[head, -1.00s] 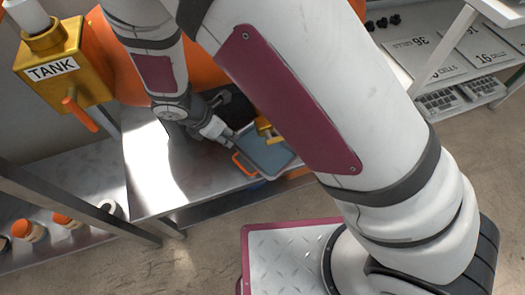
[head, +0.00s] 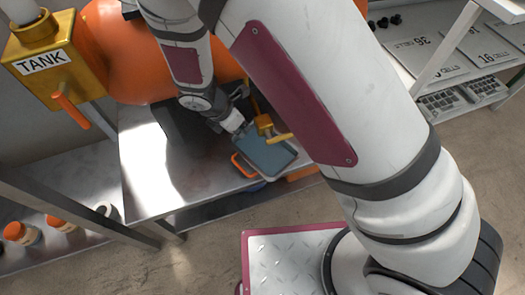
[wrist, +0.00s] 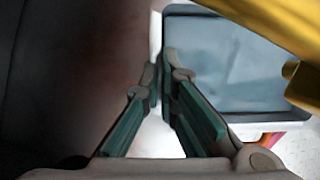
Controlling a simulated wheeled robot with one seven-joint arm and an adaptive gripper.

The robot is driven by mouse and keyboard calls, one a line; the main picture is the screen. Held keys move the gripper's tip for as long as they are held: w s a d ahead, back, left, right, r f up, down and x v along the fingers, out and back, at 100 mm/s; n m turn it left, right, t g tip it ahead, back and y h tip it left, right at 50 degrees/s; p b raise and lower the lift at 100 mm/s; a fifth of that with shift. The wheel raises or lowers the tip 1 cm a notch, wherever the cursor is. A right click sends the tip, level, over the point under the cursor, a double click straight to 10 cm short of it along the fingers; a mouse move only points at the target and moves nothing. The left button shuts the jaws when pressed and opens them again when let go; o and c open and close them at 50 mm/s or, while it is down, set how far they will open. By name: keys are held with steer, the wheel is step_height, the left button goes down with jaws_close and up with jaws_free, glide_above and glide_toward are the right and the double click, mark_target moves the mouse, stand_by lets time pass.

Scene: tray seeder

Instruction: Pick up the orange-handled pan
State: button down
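The orange-handled pan (head: 268,153) is a shallow blue-grey pan with a pale rim, at the front edge of the metal table. Its orange handle (head: 240,166) is on its left side. The pan also shows in the wrist view (wrist: 238,65), at upper right. My gripper (head: 240,130) is at the pan's back-left corner. In the wrist view my gripper's (wrist: 160,80) teal-padded fingertips are close together, just left of the pan's left rim. A bright white strip shows between them. I cannot tell whether they hold the rim.
A yellow lever-like part (head: 266,124) reaches over the pan's back edge and crosses the upper right of the wrist view. The metal table (head: 150,165) has clear room left of the pan. A yellow tank box (head: 50,62) and large orange drum (head: 125,60) stand behind.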

steer(key=shift+r+p, duration=0.75)
steer(key=shift+r, duration=0.1)
